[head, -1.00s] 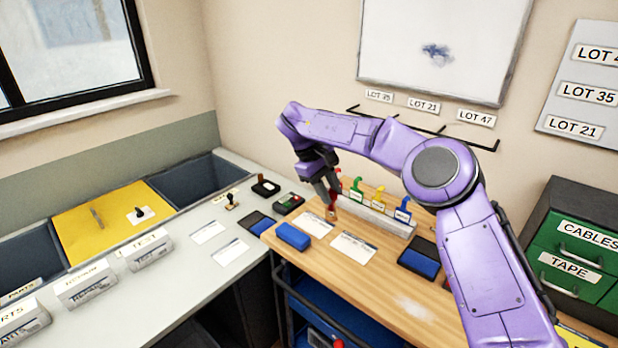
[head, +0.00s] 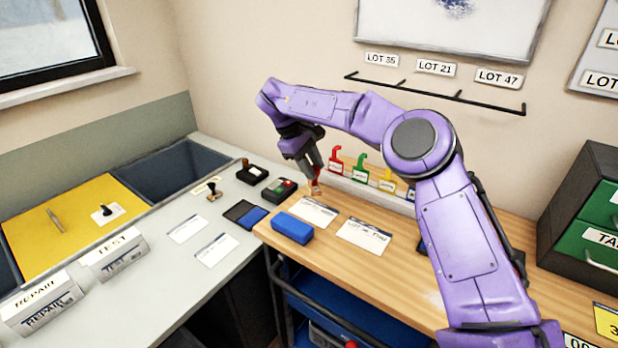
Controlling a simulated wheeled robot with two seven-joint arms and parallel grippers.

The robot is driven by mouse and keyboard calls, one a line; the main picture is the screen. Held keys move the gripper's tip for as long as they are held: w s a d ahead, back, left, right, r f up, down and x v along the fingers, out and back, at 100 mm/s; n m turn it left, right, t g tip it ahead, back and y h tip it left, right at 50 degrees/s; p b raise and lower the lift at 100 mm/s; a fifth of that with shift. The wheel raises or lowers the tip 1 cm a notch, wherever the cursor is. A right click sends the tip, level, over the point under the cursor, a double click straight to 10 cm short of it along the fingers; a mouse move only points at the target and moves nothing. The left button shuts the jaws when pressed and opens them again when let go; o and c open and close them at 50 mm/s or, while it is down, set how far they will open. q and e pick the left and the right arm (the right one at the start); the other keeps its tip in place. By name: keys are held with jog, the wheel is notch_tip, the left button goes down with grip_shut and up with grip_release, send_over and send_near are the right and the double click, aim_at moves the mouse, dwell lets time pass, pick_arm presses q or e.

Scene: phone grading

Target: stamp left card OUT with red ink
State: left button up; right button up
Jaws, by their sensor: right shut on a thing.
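The left card (head: 308,214), white with dark print, lies on the wooden desk. A second white card (head: 363,236) lies to its right. My right gripper (head: 315,181) is shut on a small stamp (head: 316,188) with red and tan parts, near the left card's far edge. Whether the stamp touches the card or desk I cannot tell. A dark case (head: 279,189) with green and red on it stands on the grey counter, left of the gripper. My left gripper is not in view.
A blue block (head: 292,228) lies in front of the left card. An open blue ink pad (head: 245,214), a black stamp (head: 213,190) and two cards (head: 187,229) sit on the counter. Coloured hooked tags, a red one (head: 335,160) among them, stand behind the gripper.

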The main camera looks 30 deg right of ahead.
aim_at(311, 184)
jog(key=shift+w+f, duration=0.1)
jog(key=shift+f, duration=0.5)
notch_tip(311, 184, down, 5)
jog(key=shift+w+r+b, duration=0.1)
jog(key=shift+r+b, duration=0.1)
jog(key=shift+b, duration=0.75)
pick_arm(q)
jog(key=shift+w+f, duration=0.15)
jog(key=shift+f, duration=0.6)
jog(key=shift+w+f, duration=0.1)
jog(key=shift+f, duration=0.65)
pick_arm(e)
jog(key=shift+w+f, duration=0.15)
jog(key=shift+f, duration=0.5)
pick_arm(q)
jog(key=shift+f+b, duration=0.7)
jog(key=shift+b, duration=0.1)
pick_arm(e)
jog(key=shift+f, duration=0.55)
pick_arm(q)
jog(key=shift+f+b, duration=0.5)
pick_arm(e)
jog(key=shift+a, duration=0.1)
jog(key=shift+r+p, duration=0.55)
jog(key=shift+r, duration=0.4)
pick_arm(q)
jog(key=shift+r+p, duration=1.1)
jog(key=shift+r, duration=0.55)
pick_arm(e)
jog(key=shift+r, duration=2.55)
